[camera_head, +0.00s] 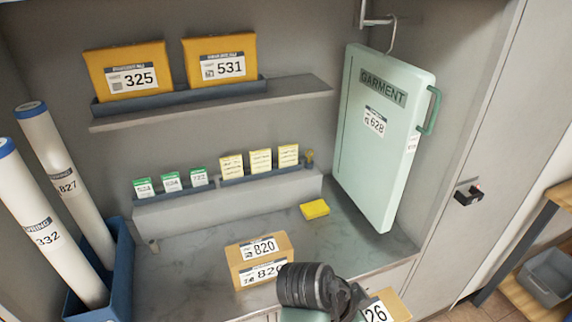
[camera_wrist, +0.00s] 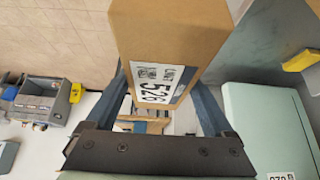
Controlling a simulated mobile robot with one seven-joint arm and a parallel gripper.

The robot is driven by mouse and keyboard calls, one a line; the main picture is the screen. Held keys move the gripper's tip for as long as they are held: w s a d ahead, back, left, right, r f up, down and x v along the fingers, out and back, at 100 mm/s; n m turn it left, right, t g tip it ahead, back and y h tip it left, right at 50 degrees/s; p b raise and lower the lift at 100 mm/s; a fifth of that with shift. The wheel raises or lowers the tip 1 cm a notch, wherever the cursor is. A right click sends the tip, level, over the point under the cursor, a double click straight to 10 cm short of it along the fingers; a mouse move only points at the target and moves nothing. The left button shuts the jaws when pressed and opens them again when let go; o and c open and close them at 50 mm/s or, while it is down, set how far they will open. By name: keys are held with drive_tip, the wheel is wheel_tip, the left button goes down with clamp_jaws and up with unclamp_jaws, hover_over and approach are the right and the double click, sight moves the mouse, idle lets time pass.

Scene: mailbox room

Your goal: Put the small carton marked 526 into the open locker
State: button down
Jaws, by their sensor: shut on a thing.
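The small brown carton marked 526 (camera_wrist: 165,32) is held between the two blue-grey fingers of my gripper (camera_wrist: 163,100) in the wrist view. In the head view only a corner of the carton (camera_head: 392,303), with "26" showing, appears at the bottom edge, right of my dark wrist (camera_head: 312,287). My gripper is shut on it, in front of the counter edge. The carton's far end is cut off in the wrist view.
A carton marked 820 (camera_head: 259,262) stands on the grey counter (camera_head: 190,275), left of my wrist. A pale green garment case (camera_head: 383,140) hangs at right. A yellow pad (camera_head: 314,209) lies behind. Tall tubes (camera_head: 62,175) stand at left. A wooden shelf unit with a grey bin (camera_head: 548,275) is at far right.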

drive_tip(key=a+f+n, duration=0.1)
drive_tip(key=a+f+n+t+y, duration=0.1)
drive_tip(key=a+f+n, duration=0.1)
drive_tip(key=s+a+f+n+t, duration=0.1)
drive_tip(key=f+n, duration=0.1)
drive_tip(key=shift+a+f+y, duration=0.15)
drive_tip(key=shift+a+y, duration=0.05)
drive_tip(key=shift+y, duration=0.2)
drive_tip(key=s+a+f+n+t+y, duration=0.2)
drive_tip(key=s+a+f+n+y, duration=0.1)
drive_tip(key=s+a+n, duration=0.3)
drive_tip(key=shift+a+f+n+y, duration=0.15)
drive_tip(key=shift+a+n+y, duration=0.55)
drive_tip(key=shift+a+n, duration=0.9)
